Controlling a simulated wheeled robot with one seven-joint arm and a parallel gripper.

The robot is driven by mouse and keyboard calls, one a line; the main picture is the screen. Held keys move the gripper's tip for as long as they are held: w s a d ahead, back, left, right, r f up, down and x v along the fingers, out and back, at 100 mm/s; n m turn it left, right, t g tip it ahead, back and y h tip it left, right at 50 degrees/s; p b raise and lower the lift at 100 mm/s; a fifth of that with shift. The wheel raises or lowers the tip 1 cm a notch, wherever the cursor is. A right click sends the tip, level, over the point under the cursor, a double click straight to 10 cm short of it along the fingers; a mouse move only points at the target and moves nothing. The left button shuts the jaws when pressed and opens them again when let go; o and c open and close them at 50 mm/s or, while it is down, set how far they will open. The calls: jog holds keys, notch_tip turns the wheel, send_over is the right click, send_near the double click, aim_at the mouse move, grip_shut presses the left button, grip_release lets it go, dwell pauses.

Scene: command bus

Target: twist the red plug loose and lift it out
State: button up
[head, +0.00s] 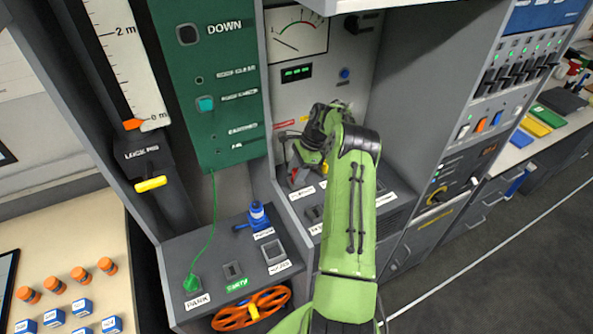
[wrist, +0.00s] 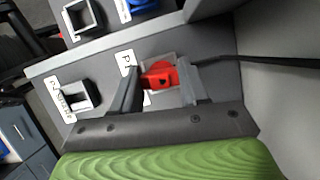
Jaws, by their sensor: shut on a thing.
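The red plug (wrist: 161,77) sits in a light square socket (wrist: 150,62) on a grey panel in the wrist view. The two dark fingers of my gripper (wrist: 158,82) are shut on the plug, one on each side. In the head view my green arm reaches to the panel in the middle, and a bit of the red plug (head: 293,175) shows beside the wrist. The rest of the plug is hidden by the arm there. I cannot tell how far it is turned.
An empty square socket (wrist: 76,95) lies left of the plug in the wrist view. A dark cable (wrist: 265,61) runs off to the right. A blue plug (head: 258,214) stands on the lower left panel, near an orange wheel (head: 251,308). A grey cabinet wall stands right of the arm.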

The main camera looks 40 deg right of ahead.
jog(key=shift+n+g+p, duration=0.4)
jog(key=shift+n, duration=0.6)
jog(key=shift+w, duration=0.1)
jog(key=shift+r+p, duration=0.7)
jog(key=shift+r, duration=0.35)
jog(key=shift+r+p, duration=2.4)
jog(key=shift+r, duration=0.7)
jog(key=shift+f, duration=0.1)
